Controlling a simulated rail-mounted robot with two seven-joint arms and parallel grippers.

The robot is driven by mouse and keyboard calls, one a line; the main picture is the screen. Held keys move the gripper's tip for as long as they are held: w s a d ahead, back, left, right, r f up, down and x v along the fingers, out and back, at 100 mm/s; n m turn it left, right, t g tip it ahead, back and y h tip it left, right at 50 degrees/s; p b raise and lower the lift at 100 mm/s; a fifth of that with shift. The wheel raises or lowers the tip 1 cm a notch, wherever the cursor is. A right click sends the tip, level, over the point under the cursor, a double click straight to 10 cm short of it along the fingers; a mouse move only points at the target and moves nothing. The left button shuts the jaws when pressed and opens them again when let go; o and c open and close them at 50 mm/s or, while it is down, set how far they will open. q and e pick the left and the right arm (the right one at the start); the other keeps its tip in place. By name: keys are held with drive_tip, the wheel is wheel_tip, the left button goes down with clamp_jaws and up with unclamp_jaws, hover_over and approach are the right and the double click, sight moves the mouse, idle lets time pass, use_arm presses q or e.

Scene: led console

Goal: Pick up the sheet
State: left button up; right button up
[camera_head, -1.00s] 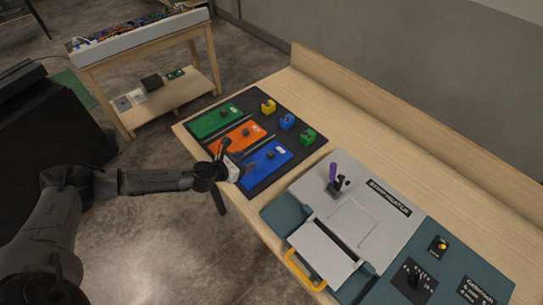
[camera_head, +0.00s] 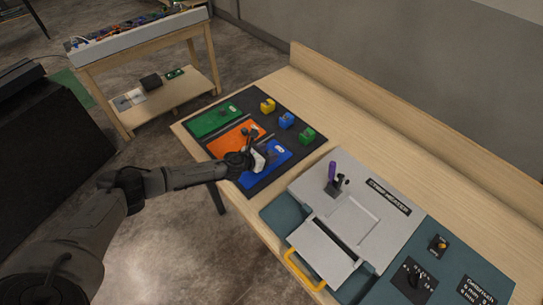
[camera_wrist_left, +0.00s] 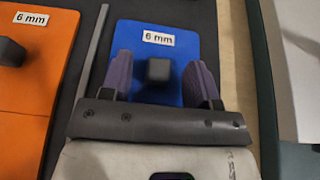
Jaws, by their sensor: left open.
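A blue sheet (camera_head: 282,151) labelled 6 mm lies on the black mat (camera_head: 312,143), nearest the grey machine. It also shows in the left wrist view (camera_wrist_left: 157,93), with a dark knob (camera_wrist_left: 158,70) on it. My left gripper (camera_wrist_left: 158,75) is open above the sheet, with one finger on each side of the knob; I cannot tell if they touch it. In the head view, my left gripper (camera_head: 265,158) covers part of the blue sheet. An orange sheet (camera_head: 228,142) and a green sheet (camera_head: 209,122) lie beside it. My right gripper is not in view.
A grey machine (camera_head: 376,187) with a yellow handle (camera_head: 299,272) and a purple lever (camera_head: 333,171) stands to the right. Yellow (camera_head: 268,106), blue (camera_head: 287,120) and green (camera_head: 308,135) blocks sit at the mat's back. A thin divider (camera_wrist_left: 95,50) runs beside the blue sheet.

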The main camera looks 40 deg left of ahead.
use_arm(q)
drive_tip(key=shift+w+f, duration=0.1)
drive_tip(key=shift+w, duration=0.2)
drive_tip(key=shift+c, duration=0.4)
clamp_jaws()
